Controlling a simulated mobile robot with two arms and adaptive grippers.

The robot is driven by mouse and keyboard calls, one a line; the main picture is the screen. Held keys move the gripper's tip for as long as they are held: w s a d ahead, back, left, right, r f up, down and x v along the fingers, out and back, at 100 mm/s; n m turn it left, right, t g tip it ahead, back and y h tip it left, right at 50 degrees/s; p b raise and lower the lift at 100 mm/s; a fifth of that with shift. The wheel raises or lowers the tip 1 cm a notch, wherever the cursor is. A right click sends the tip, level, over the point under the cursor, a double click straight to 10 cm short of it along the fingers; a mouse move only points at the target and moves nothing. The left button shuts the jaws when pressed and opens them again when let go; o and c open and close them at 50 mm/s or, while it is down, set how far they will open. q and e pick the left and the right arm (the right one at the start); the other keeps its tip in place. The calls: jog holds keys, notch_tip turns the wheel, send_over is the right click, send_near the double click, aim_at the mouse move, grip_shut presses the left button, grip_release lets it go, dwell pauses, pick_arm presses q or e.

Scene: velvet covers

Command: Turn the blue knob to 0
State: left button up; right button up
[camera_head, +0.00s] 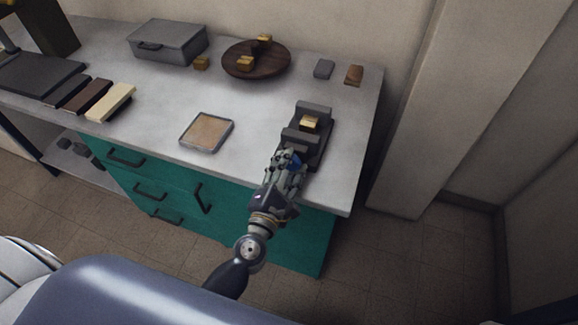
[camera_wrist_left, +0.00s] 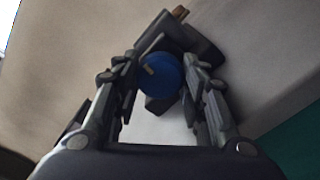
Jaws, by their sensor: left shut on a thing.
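The blue knob (camera_wrist_left: 160,77) is a round dial with a pale pointer mark at its upper left in the left wrist view. It is on the front of a dark grey device (camera_head: 318,140) near the right end of the counter. My left gripper (camera_wrist_left: 162,75) is shut on the knob, one finger on each side. In the head view my left gripper (camera_head: 287,160) reaches the device's front and hides most of the knob. A gold block (camera_head: 310,122) sits in the device. I cannot read any numbers around the knob. My right gripper is not in view.
The grey counter (camera_head: 255,125) stands on teal drawers (camera_head: 150,185). A cork-faced tray (camera_head: 207,131) lies left of the device. A round brown board (camera_head: 257,70) with gold blocks, a grey case (camera_head: 167,41) and small blocks (camera_head: 354,75) are behind. A wall closes the back.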

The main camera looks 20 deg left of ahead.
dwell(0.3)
pick_arm(q)
jog(key=o, duration=1.1)
jog(key=shift+s+f, duration=0.1)
jog(key=shift+s+f, duration=0.1)
jog(key=shift+s, duration=0.2)
jog(key=s, duration=0.7)
jog(key=shift+s+a+r, duration=0.1)
jog(key=shift+a+r, duration=0.1)
